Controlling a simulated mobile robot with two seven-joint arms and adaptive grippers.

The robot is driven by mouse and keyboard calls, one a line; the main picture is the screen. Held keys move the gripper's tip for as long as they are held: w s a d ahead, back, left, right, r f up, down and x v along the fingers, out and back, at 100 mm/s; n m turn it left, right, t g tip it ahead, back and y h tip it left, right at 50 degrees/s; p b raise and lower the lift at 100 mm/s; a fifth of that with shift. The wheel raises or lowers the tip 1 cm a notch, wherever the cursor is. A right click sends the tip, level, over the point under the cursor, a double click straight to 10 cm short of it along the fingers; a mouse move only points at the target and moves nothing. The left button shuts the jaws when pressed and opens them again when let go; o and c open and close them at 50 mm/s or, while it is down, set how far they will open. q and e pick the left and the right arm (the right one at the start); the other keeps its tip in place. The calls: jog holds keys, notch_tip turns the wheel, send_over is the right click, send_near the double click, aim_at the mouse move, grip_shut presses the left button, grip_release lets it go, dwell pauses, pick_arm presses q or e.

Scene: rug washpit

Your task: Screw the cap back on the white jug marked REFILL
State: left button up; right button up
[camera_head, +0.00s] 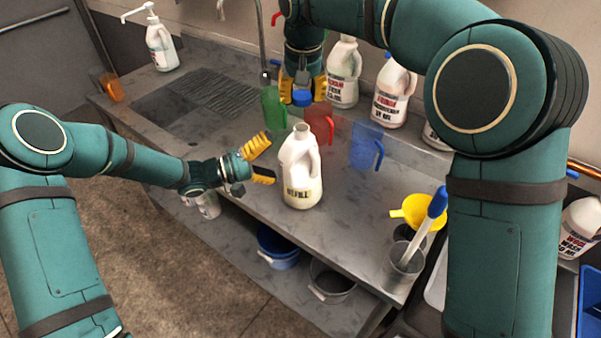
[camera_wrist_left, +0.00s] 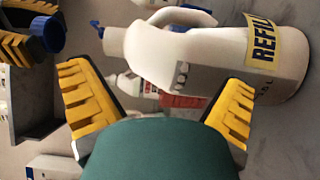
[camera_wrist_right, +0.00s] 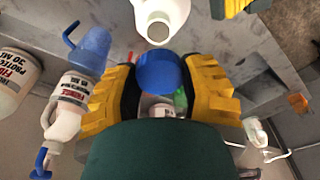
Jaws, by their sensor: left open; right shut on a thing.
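The white jug marked REFILL (camera_head: 300,172) stands upright and uncapped on the steel table. Its open mouth shows in the right wrist view (camera_wrist_right: 158,30), and its yellow label shows in the left wrist view (camera_wrist_left: 262,40). My left gripper (camera_head: 262,160) is open beside the jug, on its left; in its wrist view the jug lies beyond the spread fingers (camera_wrist_left: 160,100). My right gripper (camera_head: 302,92) is shut on the blue cap (camera_head: 302,98) and holds it above and behind the jug. The cap sits between the yellow fingers in the right wrist view (camera_wrist_right: 160,72), apart from the mouth.
Green (camera_head: 274,107), red (camera_head: 321,122) and blue (camera_head: 366,146) pitchers stand behind the jug. Labelled white jugs (camera_head: 393,92) line the wall. A sink (camera_head: 165,107) is at the left.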

aim_at(284, 156)
pick_arm(q)
jog(key=shift+x, duration=2.05)
jog(key=c, duration=1.4)
jog(key=shift+f, duration=0.1)
pick_arm(e)
jog(key=shift+d+f, duration=0.15)
jog(key=shift+f, duration=1.1)
jog(key=shift+d+f, duration=0.15)
jog(key=shift+f, duration=1.05)
